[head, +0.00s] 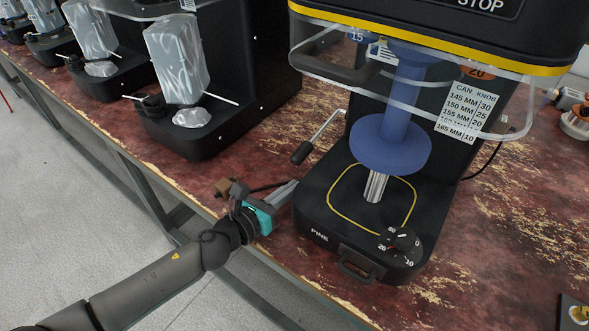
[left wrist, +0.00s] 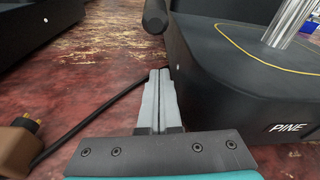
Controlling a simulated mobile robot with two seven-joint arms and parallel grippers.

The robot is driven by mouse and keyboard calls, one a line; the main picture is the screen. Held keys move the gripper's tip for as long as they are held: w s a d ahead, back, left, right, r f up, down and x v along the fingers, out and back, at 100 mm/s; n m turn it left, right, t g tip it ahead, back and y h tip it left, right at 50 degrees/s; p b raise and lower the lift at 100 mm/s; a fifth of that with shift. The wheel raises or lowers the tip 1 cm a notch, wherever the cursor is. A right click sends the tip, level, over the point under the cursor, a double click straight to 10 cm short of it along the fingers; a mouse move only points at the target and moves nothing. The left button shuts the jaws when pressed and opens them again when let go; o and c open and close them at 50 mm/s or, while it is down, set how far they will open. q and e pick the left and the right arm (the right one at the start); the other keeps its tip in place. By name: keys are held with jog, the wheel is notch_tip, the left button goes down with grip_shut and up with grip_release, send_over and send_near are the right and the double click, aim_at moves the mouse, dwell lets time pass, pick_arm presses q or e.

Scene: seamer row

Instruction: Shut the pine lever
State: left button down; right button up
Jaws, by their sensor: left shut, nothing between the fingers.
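The pine machine (head: 325,215) is a black seamer with "PINE" on its front base and a blue disc over a metal post. Its lever (head: 325,129) is a metal rod with a black grip (head: 302,153), sticking out from the machine's left side and slanting down toward the front. My left gripper (head: 293,186) is shut and empty, low beside the base's left side, below and apart from the grip. In the left wrist view the closed fingers (left wrist: 159,74) point toward a dark rounded end, likely the grip (left wrist: 155,17). The base (left wrist: 230,85) is close on their right. My right gripper is not in view.
A brown plug (left wrist: 18,145) with a black cable lies on the worn red table beside my left gripper. Black machines with wrapped grey parts (head: 178,60) stand at the left. A clear guard (head: 420,95) surrounds the pine machine's upper part.

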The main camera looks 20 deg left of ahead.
pick_arm(q)
jog(key=x, duration=0.2)
jog(key=shift+w+d, duration=0.1)
jog(key=shift+w, duration=0.25)
jog(key=shift+w+r, duration=0.15)
jog(key=shift+w, duration=0.05)
jog(key=shift+r+p, duration=0.3)
jog(key=shift+r, duration=0.1)
jog(key=shift+s+a+r+p, duration=0.1)
jog(key=shift+a+r+p, duration=0.15)
jog(key=shift+r, duration=0.4)
jog(key=shift+s+a+r+p, duration=0.1)
jog(key=shift+r+p, duration=0.1)
jog(key=shift+r, duration=0.4)
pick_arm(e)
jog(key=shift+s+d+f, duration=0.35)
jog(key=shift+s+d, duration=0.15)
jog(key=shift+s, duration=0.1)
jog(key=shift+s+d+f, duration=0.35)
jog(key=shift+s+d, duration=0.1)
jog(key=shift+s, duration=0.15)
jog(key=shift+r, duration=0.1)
